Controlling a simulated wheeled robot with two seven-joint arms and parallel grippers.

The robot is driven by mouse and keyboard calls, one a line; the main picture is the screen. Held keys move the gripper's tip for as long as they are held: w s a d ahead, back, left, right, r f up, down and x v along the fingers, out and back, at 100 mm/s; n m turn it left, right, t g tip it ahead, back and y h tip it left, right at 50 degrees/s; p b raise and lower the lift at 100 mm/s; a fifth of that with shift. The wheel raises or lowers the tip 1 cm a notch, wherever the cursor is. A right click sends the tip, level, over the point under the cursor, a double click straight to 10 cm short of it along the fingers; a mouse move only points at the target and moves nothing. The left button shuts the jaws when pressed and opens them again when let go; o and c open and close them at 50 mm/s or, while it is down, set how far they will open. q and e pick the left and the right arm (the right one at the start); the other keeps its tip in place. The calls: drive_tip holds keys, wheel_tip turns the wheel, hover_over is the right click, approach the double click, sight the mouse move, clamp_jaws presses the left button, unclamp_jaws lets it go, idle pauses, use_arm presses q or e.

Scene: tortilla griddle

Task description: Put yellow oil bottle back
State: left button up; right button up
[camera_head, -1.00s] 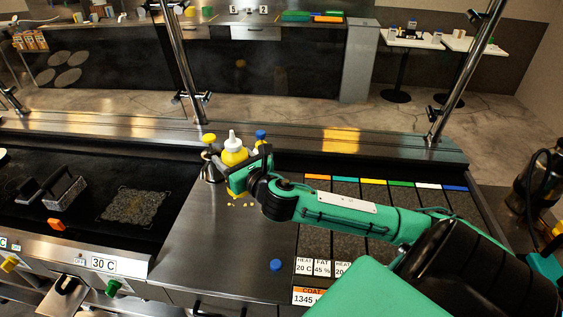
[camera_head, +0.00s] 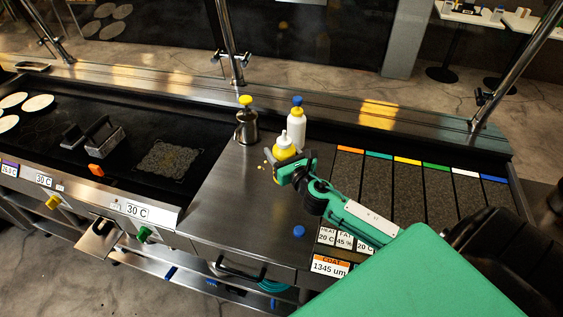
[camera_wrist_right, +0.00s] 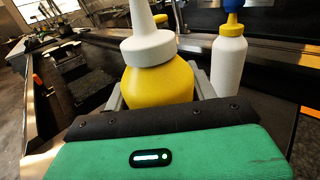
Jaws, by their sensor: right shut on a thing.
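The yellow oil bottle (camera_head: 284,153) has a white nozzle cap and stands upright at the steel counter, left of the dark strips. My right gripper (camera_head: 287,168) is shut on its body from the near right side. In the right wrist view the bottle (camera_wrist_right: 160,84) sits between the fingers, with its white cap above them. Its base is hidden, so I cannot tell whether it touches the counter. My left gripper is not in view.
A white bottle with a blue cap (camera_head: 296,131) stands just behind. A steel container with a yellow top (camera_head: 247,128) stands behind left. A blue cap (camera_head: 299,231) and yellow crumbs lie on the counter (camera_head: 225,195). The griddle (camera_head: 110,175) is at left.

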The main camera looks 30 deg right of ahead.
drive_tip(key=shift+f+b, duration=0.45)
drive_tip(key=shift+f, duration=1.65)
drive_tip(key=shift+f, duration=0.15)
drive_tip(key=o, duration=1.7)
